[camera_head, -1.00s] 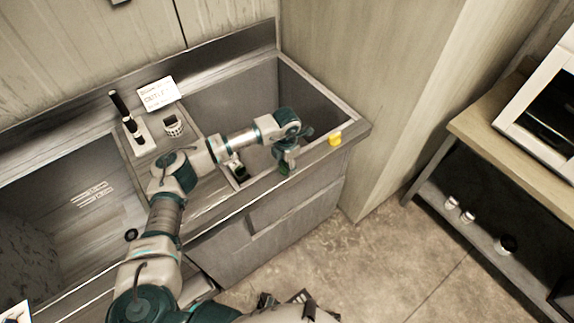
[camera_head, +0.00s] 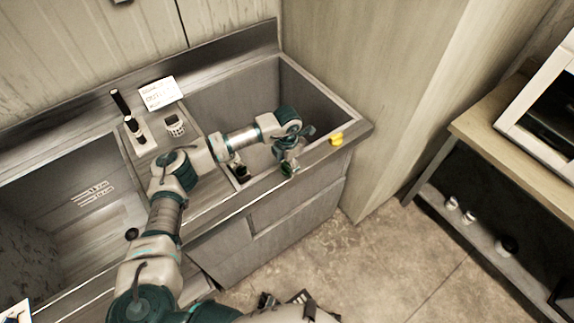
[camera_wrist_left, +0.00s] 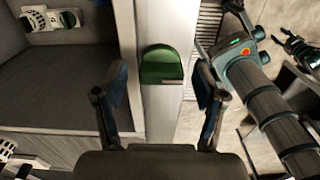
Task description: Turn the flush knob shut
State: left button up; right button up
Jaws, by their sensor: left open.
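A green knob (camera_head: 287,170) sits on the front rim of the sink counter, partly hidden by my left gripper (camera_head: 290,160) just above it. In the left wrist view the green knob (camera_wrist_left: 161,66) is a rounded piece with a flat near edge. It lies between the two open fingers of my left gripper (camera_wrist_left: 160,88), with a gap on each side. A yellow knob (camera_head: 336,139) is farther right on the same rim. I cannot read which knob is the flush one.
A deep basin (camera_head: 235,100) lies behind the rim. A white card (camera_head: 160,93) and a black-handled tool (camera_head: 121,103) stand on the ledge. A wooden-topped shelf (camera_head: 500,140) stands at right.

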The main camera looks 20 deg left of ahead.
aim_at(287, 165)
pick_arm(q)
notch_tip(287, 165, up, 11)
dwell(0.3)
dwell(0.5)
